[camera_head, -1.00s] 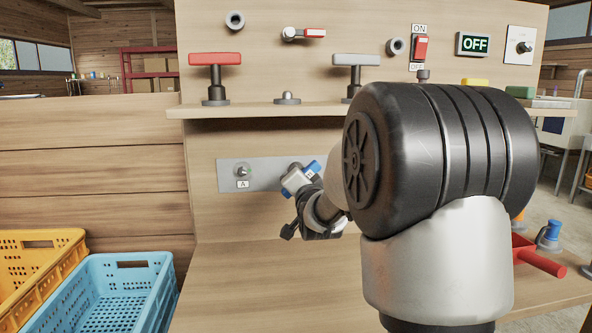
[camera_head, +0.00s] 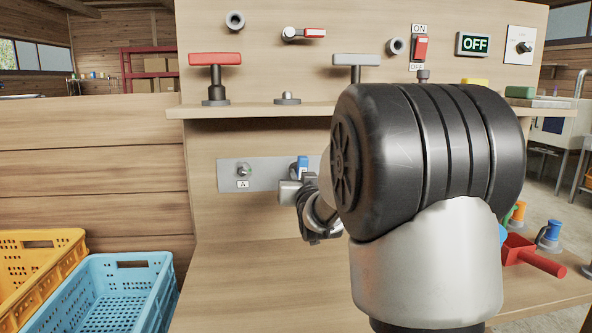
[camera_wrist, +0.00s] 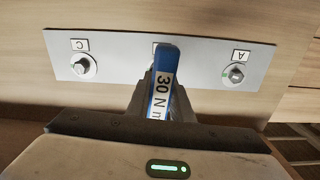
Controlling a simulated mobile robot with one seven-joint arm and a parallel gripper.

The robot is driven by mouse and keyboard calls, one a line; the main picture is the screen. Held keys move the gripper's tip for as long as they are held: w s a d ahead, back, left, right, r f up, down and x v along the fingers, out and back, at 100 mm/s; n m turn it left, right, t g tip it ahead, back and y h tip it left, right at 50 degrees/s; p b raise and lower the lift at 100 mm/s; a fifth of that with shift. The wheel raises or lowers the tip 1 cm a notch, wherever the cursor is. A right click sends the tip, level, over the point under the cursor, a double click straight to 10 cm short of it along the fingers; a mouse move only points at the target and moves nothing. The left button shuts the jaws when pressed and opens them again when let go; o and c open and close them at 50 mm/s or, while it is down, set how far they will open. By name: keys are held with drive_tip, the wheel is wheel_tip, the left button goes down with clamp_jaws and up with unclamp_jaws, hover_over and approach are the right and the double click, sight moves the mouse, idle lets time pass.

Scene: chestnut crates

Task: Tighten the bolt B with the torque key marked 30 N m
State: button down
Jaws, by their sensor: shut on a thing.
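My gripper (camera_head: 292,190) is shut on a blue torque key (camera_head: 303,164) in front of the grey bolt plate (camera_head: 265,175). In the wrist view the key (camera_wrist: 163,85) carries a white label reading "30 N m" and lies between the fingers. The key's far end covers the middle of the plate (camera_wrist: 205,65), where a label is mostly hidden. Bolt B is hidden there, and I cannot tell whether the key sits on it. Bolt A (camera_head: 243,171) shows at the plate's left in the head view. Bolt C (camera_wrist: 83,66) shows in the wrist view.
A shelf (camera_head: 245,111) with T-handles runs above the plate. A red scoop-like thing (camera_head: 530,256) and a blue-topped stand (camera_head: 549,236) are at the right of the bench. Blue (camera_head: 115,290) and yellow (camera_head: 40,262) crates stand at the left. The bench's left front is clear.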

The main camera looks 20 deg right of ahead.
drive_tip(key=shift+r, duration=0.1)
drive_tip(key=shift+n, duration=0.5)
drive_tip(key=shift+m, duration=1.2)
drive_tip(key=shift+s+a, duration=0.2)
drive_tip(key=shift+s, duration=0.65)
drive_tip(key=shift+s+a, duration=0.15)
drive_tip(key=shift+s, duration=0.7)
drive_tip(key=s, duration=0.4)
drive_tip(key=shift+a, duration=0.4)
